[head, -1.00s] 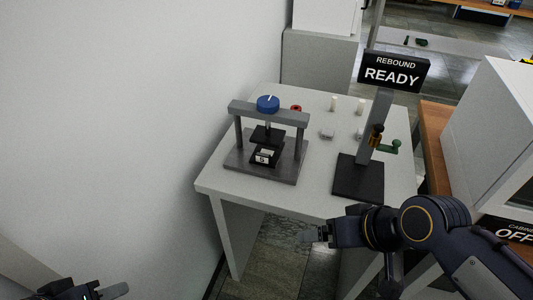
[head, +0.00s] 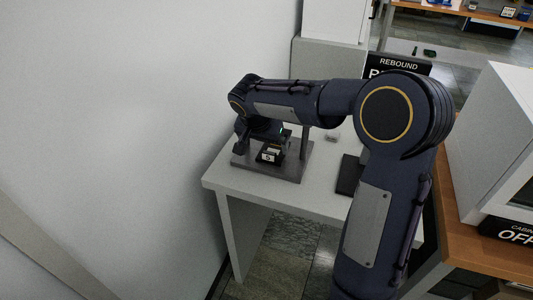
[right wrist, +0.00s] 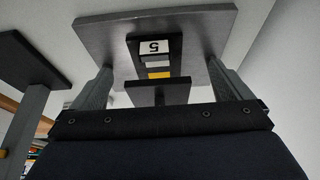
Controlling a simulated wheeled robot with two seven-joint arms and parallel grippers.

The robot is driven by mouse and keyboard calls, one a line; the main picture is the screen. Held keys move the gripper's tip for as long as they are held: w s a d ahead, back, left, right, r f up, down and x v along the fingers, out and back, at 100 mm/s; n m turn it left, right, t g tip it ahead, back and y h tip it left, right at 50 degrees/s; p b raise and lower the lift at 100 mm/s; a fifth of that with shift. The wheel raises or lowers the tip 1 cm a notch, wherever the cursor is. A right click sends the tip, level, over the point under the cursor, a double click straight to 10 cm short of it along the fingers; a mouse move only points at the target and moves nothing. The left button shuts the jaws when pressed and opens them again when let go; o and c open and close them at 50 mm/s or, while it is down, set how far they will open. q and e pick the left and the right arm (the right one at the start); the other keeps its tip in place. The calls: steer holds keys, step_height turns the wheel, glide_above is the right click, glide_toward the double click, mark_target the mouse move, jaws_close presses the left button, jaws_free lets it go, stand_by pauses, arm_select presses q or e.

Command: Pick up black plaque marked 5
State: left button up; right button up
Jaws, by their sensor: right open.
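The black plaque marked 5 (head: 269,156) lies on the grey base (head: 293,172) of the press, between its posts. In the right wrist view the plaque (right wrist: 133,48) shows its white label with a 5, then grey and yellow patches, on the base plate (right wrist: 98,32). The press's dark pressing plate (right wrist: 158,92) hangs close to it. My right gripper (head: 258,130) is open at the press, just above and behind the plaque in the head view, and apart from it. My left gripper is out of view.
The press posts flank the plaque closely. My right arm hides the blue knob and much of the table. The rebound stand's black base (head: 348,175) is to the right on the white table (head: 320,196). A wall borders the left.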

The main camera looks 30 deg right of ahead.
mark_target(269, 153)
steer(key=x, duration=0.6)
steer(key=shift+s+d+f+p, duration=0.25)
steer(key=shift+f+p, duration=0.05)
steer(key=shift+p, duration=0.1)
steer(key=c, duration=1.1)
steer(key=shift+r, duration=0.1)
